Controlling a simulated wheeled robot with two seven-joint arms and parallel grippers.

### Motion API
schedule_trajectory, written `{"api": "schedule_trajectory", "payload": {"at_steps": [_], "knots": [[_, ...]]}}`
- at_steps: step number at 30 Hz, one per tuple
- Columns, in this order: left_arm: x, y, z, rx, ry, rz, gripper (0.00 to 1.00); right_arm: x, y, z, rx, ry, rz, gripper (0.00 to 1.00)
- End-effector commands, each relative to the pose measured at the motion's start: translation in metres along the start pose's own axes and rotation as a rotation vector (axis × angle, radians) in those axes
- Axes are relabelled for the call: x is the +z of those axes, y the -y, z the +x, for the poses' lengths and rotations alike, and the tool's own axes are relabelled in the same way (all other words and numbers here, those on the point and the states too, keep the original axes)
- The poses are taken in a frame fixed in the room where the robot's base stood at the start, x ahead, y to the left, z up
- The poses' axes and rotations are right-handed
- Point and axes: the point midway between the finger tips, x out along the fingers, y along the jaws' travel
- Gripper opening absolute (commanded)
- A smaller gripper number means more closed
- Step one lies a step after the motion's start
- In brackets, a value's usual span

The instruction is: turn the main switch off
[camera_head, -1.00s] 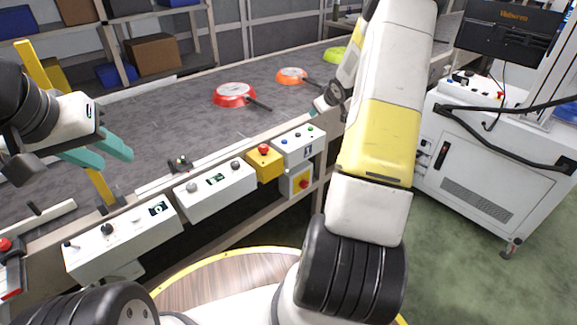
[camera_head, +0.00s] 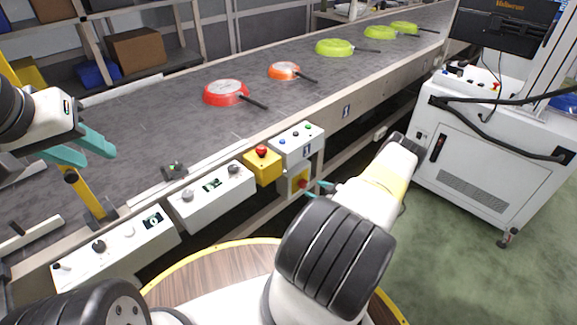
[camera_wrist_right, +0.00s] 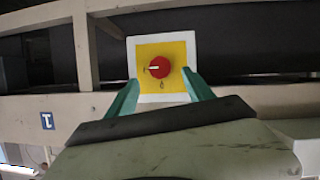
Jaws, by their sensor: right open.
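The main switch is a red rotary knob (camera_head: 303,184) on a yellow plate in a white box under the conveyor's front edge. In the right wrist view the knob (camera_wrist_right: 159,67) has a pale mark pointing left; a small mark is on the plate below it. My right gripper (camera_head: 318,189) is in front of the switch. In the wrist view its teal fingers (camera_wrist_right: 162,90) are open, one on each side below the knob, with nothing between them. I cannot tell whether they touch the plate. My left gripper (camera_head: 82,148) is open and empty above the belt at the left.
A yellow box with a red button (camera_head: 262,165) and white control boxes (camera_head: 212,196) line the conveyor edge. Red, orange and green pans (camera_head: 226,92) lie on the belt (camera_head: 160,122). A white cabinet (camera_head: 480,150) stands at the right; the floor before it is clear.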

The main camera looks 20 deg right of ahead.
Motion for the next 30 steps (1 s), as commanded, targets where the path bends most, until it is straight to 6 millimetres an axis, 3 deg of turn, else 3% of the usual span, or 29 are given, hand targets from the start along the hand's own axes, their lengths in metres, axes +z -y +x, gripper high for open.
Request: {"api": "schedule_trajectory", "payload": {"at_steps": [6, 12, 23, 30], "knots": [[0.000, 0.000, 0.000, 0.000, 0.000, 0.000, 0.36, -0.001, 0.001, 0.037, -0.001, 0.000, 0.000, 0.61], [0.000, 0.000, 0.000, 0.000, 0.000, 0.000, 0.36, 0.000, 0.001, 0.061, -0.001, 0.001, 0.000, 0.61], [0.000, 0.000, 0.000, 0.000, 0.000, 0.000, 0.36, 0.000, 0.000, 0.067, 0.000, 0.003, 0.001, 0.61], [0.000, 0.000, 0.000, 0.000, 0.000, 0.000, 0.36, 0.000, 0.000, 0.066, 0.000, 0.003, 0.001, 0.14]]}}
